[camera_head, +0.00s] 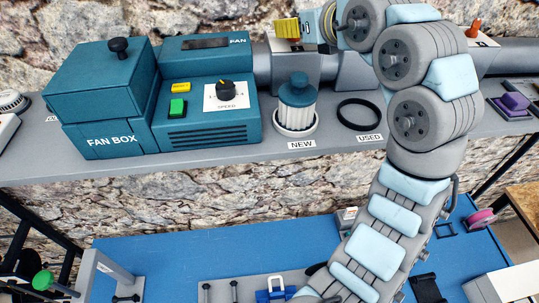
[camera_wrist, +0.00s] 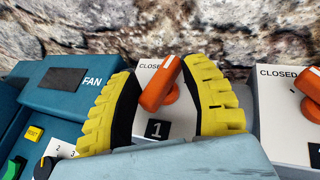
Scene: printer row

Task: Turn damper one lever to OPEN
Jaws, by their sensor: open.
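Damper one is a light box with a plate marked 1 and CLOSED (camera_wrist: 183,122) in the wrist view. Its orange lever (camera_wrist: 158,88) has a white stripe and slants up to the right, its upper end beside the CLOSED label. No OPEN label shows on this plate. My gripper (camera_wrist: 160,72) has its two yellow fingers apart, one on each side of the lever. I cannot tell whether either finger touches it. In the head view my gripper (camera_head: 288,28) is at the damper one box (camera_head: 290,64), and the lever is hidden there.
A second damper (camera_wrist: 278,110), also marked CLOSED, stands close on the right with its own orange lever (camera_wrist: 309,84). The teal fan unit (camera_head: 208,85) is close on the left. A NEW filter (camera_head: 296,105) and a black USED ring (camera_head: 359,114) sit on the shelf in front.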

